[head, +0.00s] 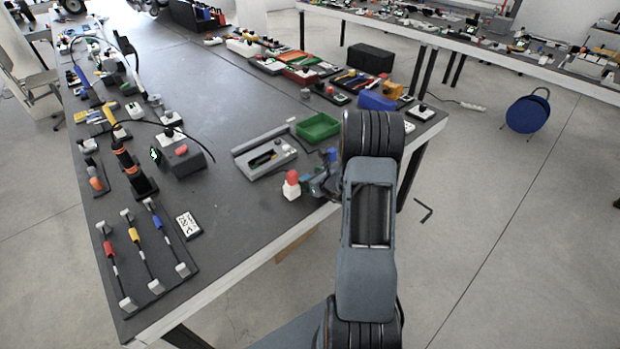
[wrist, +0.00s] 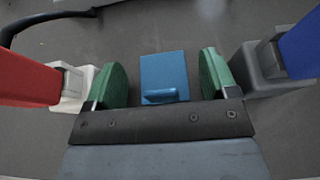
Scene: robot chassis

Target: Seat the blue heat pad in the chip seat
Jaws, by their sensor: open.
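The blue heat pad (wrist: 165,68) lies flat on the dark surface in the wrist view, with a small raised blue tab near its lower edge. My gripper (wrist: 161,80) is open, one green-padded finger on each side of the pad, with gaps between. I cannot tell its height above the pad. In the head view my gripper (head: 318,184) is over the near table edge, partly hidden by my arm; the pad cannot be made out there. I cannot identify the chip seat for certain; a grey tray (head: 252,172) with a dark part inside stands just behind and left of my gripper.
A red-topped white post (head: 291,184) and a blue-topped post (head: 332,155) stand close on either side of my gripper. A green bin (head: 318,128) is behind. A cable board (head: 137,288) lies at left. Some tabletop in front of the tray is clear.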

